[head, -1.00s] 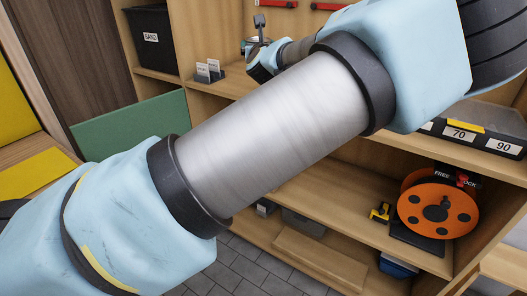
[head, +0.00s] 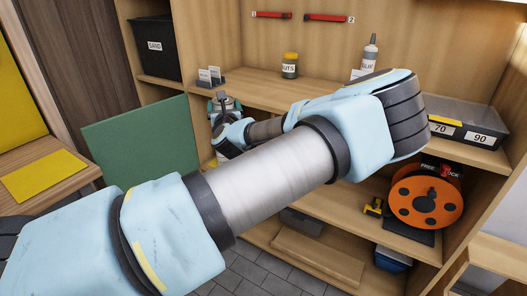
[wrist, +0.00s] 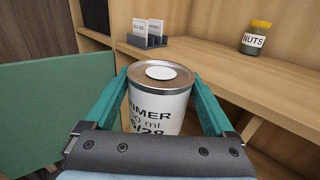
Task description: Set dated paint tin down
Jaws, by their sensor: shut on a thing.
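The paint tin (wrist: 155,105) is a white cylinder with a metal lid and a white round spot on top. Its label shows parts of "PRIMER", "ml" and a date ending "/28". My gripper (wrist: 160,108) has its teal fingers on both sides of the tin, shut on it, and the tin looks upright. In the head view my gripper (head: 222,118) is small and partly hidden by my arm, in front of the shelf unit. In the wrist view the tin is in front of the shelf edge; whether anything touches its base is hidden.
The upper shelf (head: 250,92) holds a card holder (head: 211,77), a nuts jar (head: 290,66), a glue bottle (head: 370,52) and a grey bin (head: 470,125). A green panel (head: 142,145) stands at left. An orange reel (head: 425,200) sits on the lower shelf. Bare shelf surface shows between card holder and jar.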

